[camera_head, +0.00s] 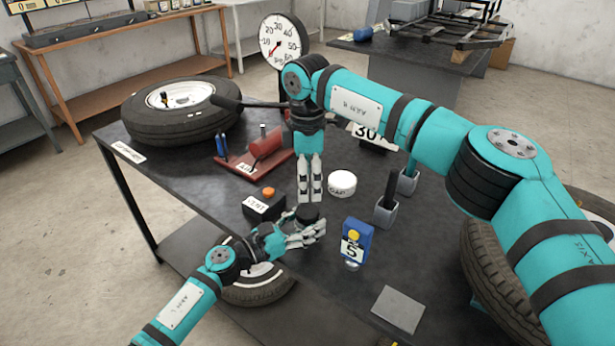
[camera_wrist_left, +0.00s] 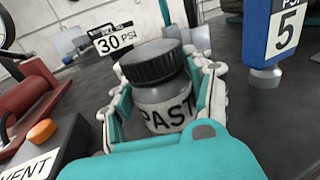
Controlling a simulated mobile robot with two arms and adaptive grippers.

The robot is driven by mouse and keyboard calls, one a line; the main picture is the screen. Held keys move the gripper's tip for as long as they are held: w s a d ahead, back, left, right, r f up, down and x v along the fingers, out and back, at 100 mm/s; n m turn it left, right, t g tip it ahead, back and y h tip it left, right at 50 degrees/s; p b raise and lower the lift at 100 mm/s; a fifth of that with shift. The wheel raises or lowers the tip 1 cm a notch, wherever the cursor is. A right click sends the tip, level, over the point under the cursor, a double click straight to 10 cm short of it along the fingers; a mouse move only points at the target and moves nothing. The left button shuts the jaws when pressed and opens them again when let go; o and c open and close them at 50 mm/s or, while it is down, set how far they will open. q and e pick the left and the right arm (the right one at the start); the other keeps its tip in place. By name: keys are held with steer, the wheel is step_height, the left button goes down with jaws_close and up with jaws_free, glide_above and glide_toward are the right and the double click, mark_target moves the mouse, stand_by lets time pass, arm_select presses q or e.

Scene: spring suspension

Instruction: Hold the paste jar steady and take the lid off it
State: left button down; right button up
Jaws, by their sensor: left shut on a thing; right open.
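The paste jar (camera_wrist_left: 165,105) is a grey jar with "PAST" visible on its label, standing upright on the dark table. Its ribbed black lid (camera_wrist_left: 150,62) sits on top. In the head view the black lid (camera_head: 308,213) shows, with the jar's body mostly hidden by fingers. My left gripper (camera_head: 308,234) is shut around the jar's body, with fingers on both sides in the left wrist view. My right gripper (camera_head: 310,198) is open and empty, pointing down just behind the lid in the head view; I cannot tell its exact height.
A black vent box (camera_head: 264,206) with an orange button stands left of the jar. A white cap (camera_head: 342,183) lies to the right behind it. A blue "5" gauge block (camera_head: 356,242) stands at front right. A red device (camera_head: 262,150) and a tire (camera_head: 180,110) are farther back.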

mark_target(308, 210)
steer(key=m, duration=0.3)
steer(key=shift+m, duration=0.3)
steer(key=shift+f, duration=0.1)
steer(key=shift+m, duration=0.3)
steer(key=shift+f, duration=3.9)
